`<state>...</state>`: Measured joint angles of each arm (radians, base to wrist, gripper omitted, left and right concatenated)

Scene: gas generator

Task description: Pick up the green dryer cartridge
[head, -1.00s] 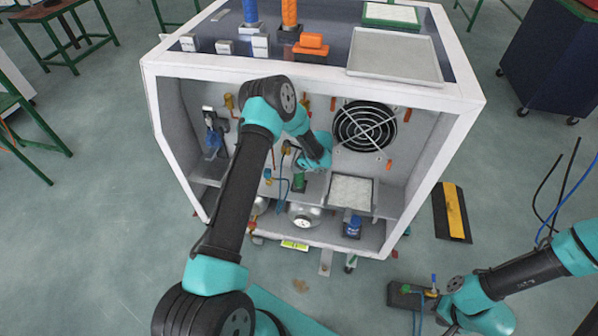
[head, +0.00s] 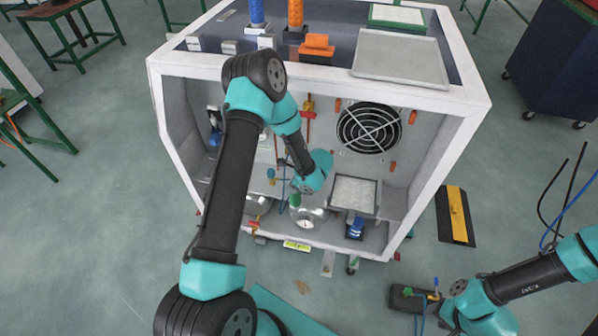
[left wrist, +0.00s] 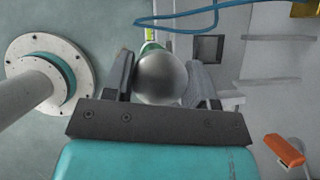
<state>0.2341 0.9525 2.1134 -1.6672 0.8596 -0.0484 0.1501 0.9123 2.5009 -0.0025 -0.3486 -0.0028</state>
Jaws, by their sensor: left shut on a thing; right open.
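The green dryer cartridge (head: 295,200) shows as a small green piece below the end of my left arm, inside the open front of the white cabinet (head: 320,77). My left gripper (left wrist: 160,80) is shut on it. In the left wrist view a rounded grey metal end (left wrist: 162,80) fills the space between the fingers, with a bit of green behind it. In the head view my left arm hides the left fingers. My right gripper (head: 407,297) is open, low at the right over the floor, away from the cabinet.
A fan (head: 368,128) is on the cabinet's back wall, with a white-topped tray (head: 353,194) below it. A blue part (head: 355,228) and a round metal dish (head: 306,218) sit low in front. A blue hose (left wrist: 180,25) crosses near the left fingers.

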